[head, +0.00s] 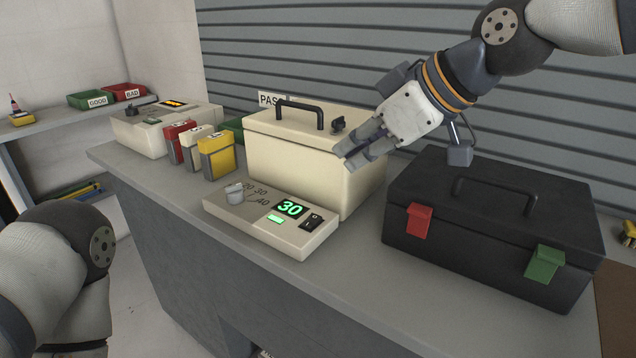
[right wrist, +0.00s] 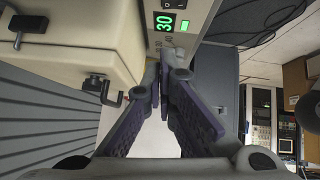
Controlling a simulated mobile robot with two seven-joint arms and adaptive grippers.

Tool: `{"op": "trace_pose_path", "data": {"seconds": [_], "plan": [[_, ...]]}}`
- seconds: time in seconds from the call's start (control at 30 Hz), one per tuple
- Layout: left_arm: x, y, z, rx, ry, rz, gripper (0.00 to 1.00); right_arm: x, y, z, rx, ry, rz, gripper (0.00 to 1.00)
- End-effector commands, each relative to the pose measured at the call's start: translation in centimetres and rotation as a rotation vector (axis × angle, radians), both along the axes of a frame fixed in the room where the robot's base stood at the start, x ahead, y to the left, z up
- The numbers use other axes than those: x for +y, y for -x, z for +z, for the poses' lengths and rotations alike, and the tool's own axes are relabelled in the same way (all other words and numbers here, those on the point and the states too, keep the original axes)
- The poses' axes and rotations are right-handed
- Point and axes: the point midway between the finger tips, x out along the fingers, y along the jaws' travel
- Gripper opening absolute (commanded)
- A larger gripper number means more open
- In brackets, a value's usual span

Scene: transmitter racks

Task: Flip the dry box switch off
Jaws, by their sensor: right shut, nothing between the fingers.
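The dry box (head: 262,160) is cream with a closed lid, a black handle and a black latch. Its control panel (head: 232,216) at the front has a knob, a lit green "30" display and a black rocker switch (head: 313,221) at the right end. Which side of the rocker is pressed is too small to tell. My right gripper (head: 352,160) is shut and empty, above the panel and in front of the box's right part, apart from the switch. In the right wrist view, the switch (right wrist: 172,4) shows at the top edge, beyond the fingertips. My left gripper is out of view.
A black toolbox (head: 490,235) with red and green latches stands to the right. Red, white and yellow packs (head: 216,157) and another cream device (head: 152,134) stand to the left. The counter in front of the panel is clear.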

Motion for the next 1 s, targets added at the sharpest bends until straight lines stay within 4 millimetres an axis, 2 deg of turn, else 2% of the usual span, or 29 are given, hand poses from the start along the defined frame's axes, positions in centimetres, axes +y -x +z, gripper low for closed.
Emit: {"op": "trace_pose_path", "data": {"seconds": [0.37, 0.83, 1.0], "plan": [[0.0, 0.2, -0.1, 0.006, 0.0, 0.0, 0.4, 0.3, -0.2, -0.5, 0.003, 0.002, 0.0, 0.0], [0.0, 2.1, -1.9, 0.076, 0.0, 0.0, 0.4, 5.2, -4.8, -7.6, 0.008, 0.002, 0.001, 0.0], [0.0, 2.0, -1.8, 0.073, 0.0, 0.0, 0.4, 5.1, -5.0, -9.8, 0.002, -0.001, -0.001, 0.0]]}}
